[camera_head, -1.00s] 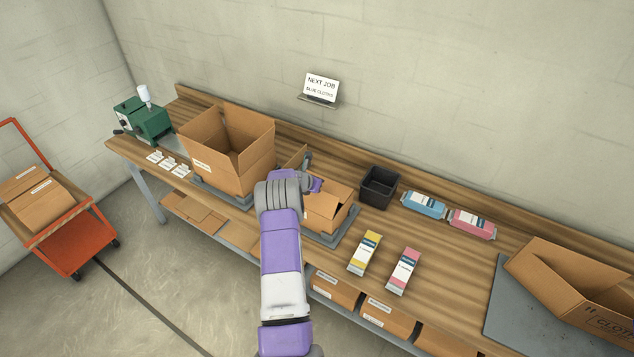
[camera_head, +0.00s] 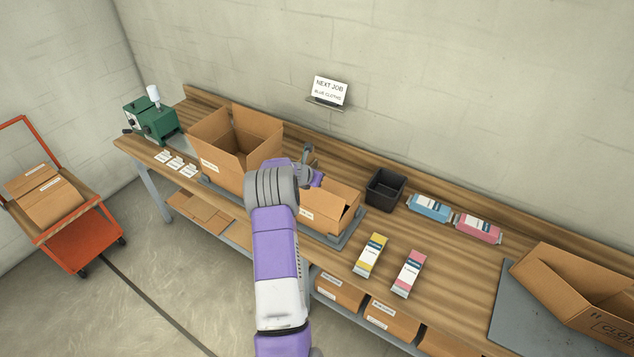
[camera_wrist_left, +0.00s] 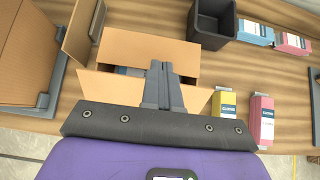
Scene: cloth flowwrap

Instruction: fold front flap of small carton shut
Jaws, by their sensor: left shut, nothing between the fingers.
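The small brown carton (camera_head: 328,203) stands on a grey pad on the bench, partly hidden behind my left arm in the head view. In the left wrist view its back flap (camera_wrist_left: 148,50) lies across the top. A side flap (camera_wrist_left: 84,30) stands up at the left. The front flap (camera_wrist_left: 112,88) is on the near side, and a gap between it and the back flap shows a bit of blue inside. My left gripper (camera_wrist_left: 161,68) is shut and empty, its fingers over this gap; contact cannot be told. My right gripper is not in view.
A larger open carton (camera_head: 235,145) stands close on the left. A black bin (camera_head: 385,189) is behind right. Blue (camera_head: 430,207) and pink (camera_head: 478,227) packs lie further back. An open carton (camera_head: 580,290) is far right.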

